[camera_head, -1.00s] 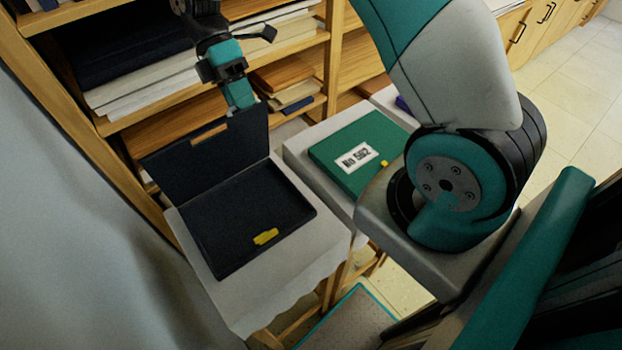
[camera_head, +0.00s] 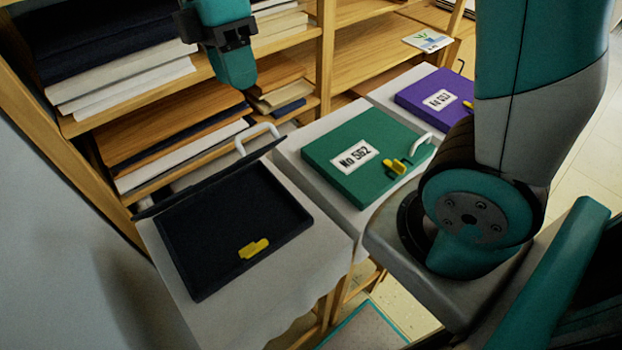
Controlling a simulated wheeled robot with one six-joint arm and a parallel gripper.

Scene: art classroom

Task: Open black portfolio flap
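The black portfolio (camera_head: 240,225) lies on a pale cloth-covered stand at lower left, its shallow dark tray facing up and a yellow clasp (camera_head: 254,248) at its front edge. Its flap (camera_head: 205,183) is open, tilted far back and seen nearly edge-on along the rear side. A white handle (camera_head: 257,137) shows at the flap's far end. My gripper (camera_head: 236,72) hangs above and behind the flap, in front of the shelf, apart from the portfolio. Its fingertips look like one teal block, so I cannot tell if they are parted. Nothing is seen held.
A green portfolio labelled No 562 (camera_head: 365,150) lies closed to the right. A purple portfolio (camera_head: 436,97) lies beyond it. A wooden shelf (camera_head: 355,66) with stacked boards and papers stands close behind. A grey wall (camera_head: 70,240) borders the left.

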